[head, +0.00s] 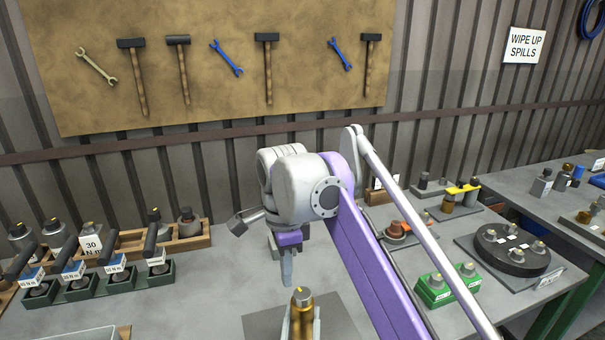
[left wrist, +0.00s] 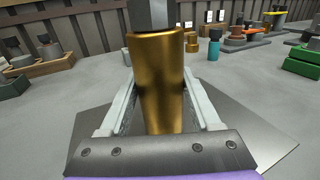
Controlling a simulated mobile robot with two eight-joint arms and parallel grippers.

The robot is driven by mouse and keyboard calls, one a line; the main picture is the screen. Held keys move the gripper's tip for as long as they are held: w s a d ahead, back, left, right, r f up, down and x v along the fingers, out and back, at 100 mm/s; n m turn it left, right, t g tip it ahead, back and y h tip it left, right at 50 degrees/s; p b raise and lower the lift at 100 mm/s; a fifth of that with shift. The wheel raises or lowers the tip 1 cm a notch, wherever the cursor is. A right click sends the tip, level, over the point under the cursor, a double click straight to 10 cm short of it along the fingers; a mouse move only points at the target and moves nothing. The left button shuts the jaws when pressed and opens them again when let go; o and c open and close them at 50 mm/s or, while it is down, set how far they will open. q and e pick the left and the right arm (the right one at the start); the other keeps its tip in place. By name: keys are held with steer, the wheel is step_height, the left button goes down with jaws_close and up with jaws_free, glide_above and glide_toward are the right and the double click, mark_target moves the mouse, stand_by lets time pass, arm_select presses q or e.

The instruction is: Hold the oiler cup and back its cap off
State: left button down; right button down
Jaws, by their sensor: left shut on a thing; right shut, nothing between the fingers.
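The brass oiler cup (head: 303,300) stands upright at the bottom of the head view, with a yellow spot on its dark top. In the left wrist view its brass body (left wrist: 158,85) fills the middle. My left gripper (left wrist: 160,115) is shut on it, one pale finger on each side. A grey faceted part (left wrist: 152,14) shows directly above the brass; I cannot tell whether it is the cap or my other gripper's fingers. My right gripper (head: 287,282) is shut and empty, pointing down just above and left of the cup's top in the head view.
A grey mat (head: 262,322) lies under the cup. Racks of dark-handled tools (head: 115,265) stand at left. A green block (head: 440,290) and a round black holder (head: 515,255) stand at right. My purple arm hides part of the bench.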

stand_by(0.3)
arm_select(q)
jaws_free()
steer(key=shift+s, duration=0.1)
